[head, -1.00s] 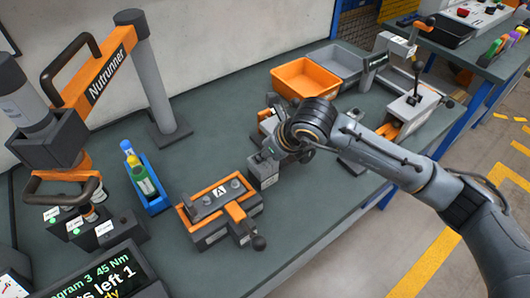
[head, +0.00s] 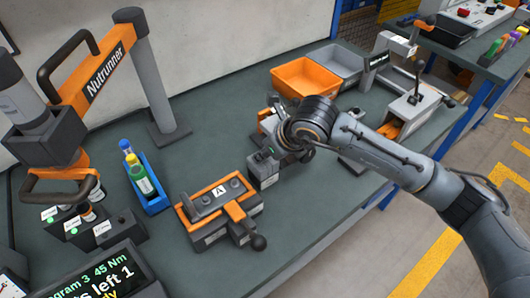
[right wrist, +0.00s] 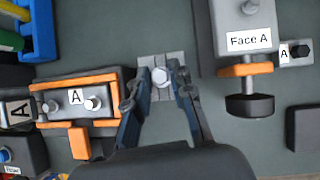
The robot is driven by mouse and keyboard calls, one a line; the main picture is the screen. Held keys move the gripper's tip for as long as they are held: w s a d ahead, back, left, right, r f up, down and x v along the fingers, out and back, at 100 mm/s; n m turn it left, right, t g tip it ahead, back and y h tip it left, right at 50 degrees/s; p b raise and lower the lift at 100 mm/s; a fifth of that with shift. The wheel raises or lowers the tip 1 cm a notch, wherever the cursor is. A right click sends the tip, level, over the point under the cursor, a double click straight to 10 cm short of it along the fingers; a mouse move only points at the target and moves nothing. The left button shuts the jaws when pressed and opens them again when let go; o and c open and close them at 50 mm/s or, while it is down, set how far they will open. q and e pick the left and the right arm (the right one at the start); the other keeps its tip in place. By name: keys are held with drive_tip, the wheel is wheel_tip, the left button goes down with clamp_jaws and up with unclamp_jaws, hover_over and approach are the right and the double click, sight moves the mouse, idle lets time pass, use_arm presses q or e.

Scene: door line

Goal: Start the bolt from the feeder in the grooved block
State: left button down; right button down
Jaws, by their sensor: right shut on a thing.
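In the right wrist view, my right gripper (right wrist: 160,92) has its blue fingers on either side of a small silver bolt (right wrist: 160,77). It is shut on the bolt. The bolt head shows above a light grey block with grooves (right wrist: 174,62), and I cannot tell whether its tip is in a hole. In the head view the bolt and fingers are hidden behind my right wrist. A grey labelled box (head: 263,168) stands just left of that wrist; I cannot tell whether it is the feeder or the grooved block. My left gripper is not in view.
An orange-clamped fixture marked A (head: 220,205) stands left of my wrist. A "Face A" unit (right wrist: 245,35) with a black knob stands to the right in the wrist view. Orange (head: 305,78) and grey bins are behind. The bench front is clear.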

idle(0.4)
drive_tip(key=c, duration=1.1)
unclamp_jaws()
drive_tip(key=o, duration=0.4)
drive_tip(key=shift+r, duration=0.15)
drive_tip(key=shift+r+p, duration=1.05)
drive_tip(key=shift+r, duration=1.85)
